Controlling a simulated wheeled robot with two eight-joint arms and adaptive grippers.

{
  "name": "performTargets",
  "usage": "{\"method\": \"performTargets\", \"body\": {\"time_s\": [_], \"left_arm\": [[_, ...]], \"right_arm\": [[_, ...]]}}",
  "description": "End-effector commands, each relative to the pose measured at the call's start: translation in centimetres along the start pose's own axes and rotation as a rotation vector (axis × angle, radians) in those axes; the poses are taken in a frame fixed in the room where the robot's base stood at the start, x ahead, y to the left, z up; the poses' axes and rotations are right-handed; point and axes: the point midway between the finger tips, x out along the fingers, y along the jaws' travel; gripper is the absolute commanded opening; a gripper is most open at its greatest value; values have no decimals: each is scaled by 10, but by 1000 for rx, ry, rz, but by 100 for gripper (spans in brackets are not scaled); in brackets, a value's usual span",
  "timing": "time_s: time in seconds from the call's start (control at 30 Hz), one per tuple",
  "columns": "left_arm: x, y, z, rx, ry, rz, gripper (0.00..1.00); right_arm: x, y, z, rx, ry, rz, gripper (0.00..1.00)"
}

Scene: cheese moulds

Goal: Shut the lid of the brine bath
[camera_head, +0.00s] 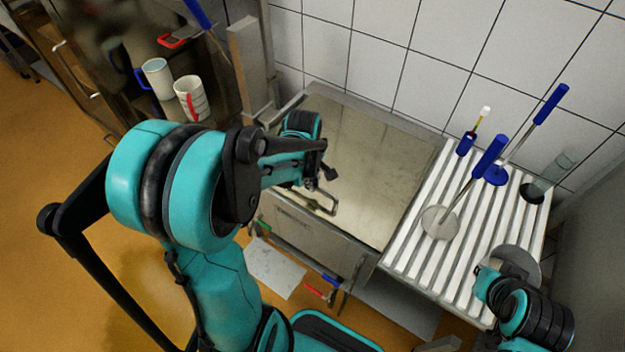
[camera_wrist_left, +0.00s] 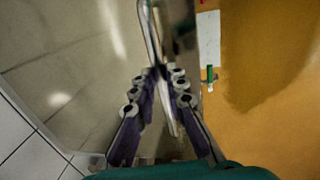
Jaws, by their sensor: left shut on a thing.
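The brine bath (camera_head: 305,236) is a steel box against the tiled wall. Its broad steel lid (camera_head: 375,165) looks flat, or nearly flat, over the top; I cannot tell whether a small gap is left. A thin metal handle (camera_head: 333,209) runs along the lid's front edge. My left gripper (camera_head: 325,188) is at that handle, partly hidden by its own arm. In the left wrist view the fingers (camera_wrist_left: 160,85) are shut on the handle (camera_wrist_left: 149,30), with the lid (camera_wrist_left: 70,65) on the left and floor on the right.
A ribbed white drainboard (camera_head: 410,250) right of the bath holds blue-handled tools (camera_head: 490,155) and a disc (camera_head: 515,262). My right arm is near its front corner. Mugs (camera_head: 190,98) stand on the left. A paper sheet (camera_head: 275,265) hangs low in front.

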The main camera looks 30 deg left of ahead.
Motion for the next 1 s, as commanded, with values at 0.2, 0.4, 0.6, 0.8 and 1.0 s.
{"method": "performTargets", "body": {"time_s": [0.2,0.4,0.6,0.8,1.0], "left_arm": [[32,-10,0,-2,1,63,0],[33,-12,0,0,-1,72,0],[33,-12,0,0,0,71,34],[33,-12,0,0,0,73,34],[27,-12,0,0,0,73,34]], "right_arm": [[22,0,16,0,0,0,0],[21,0,15,0,0,0,0],[21,0,15,0,0,0,0],[21,0,15,0,0,0,0],[21,0,15,0,0,0,0]]}}
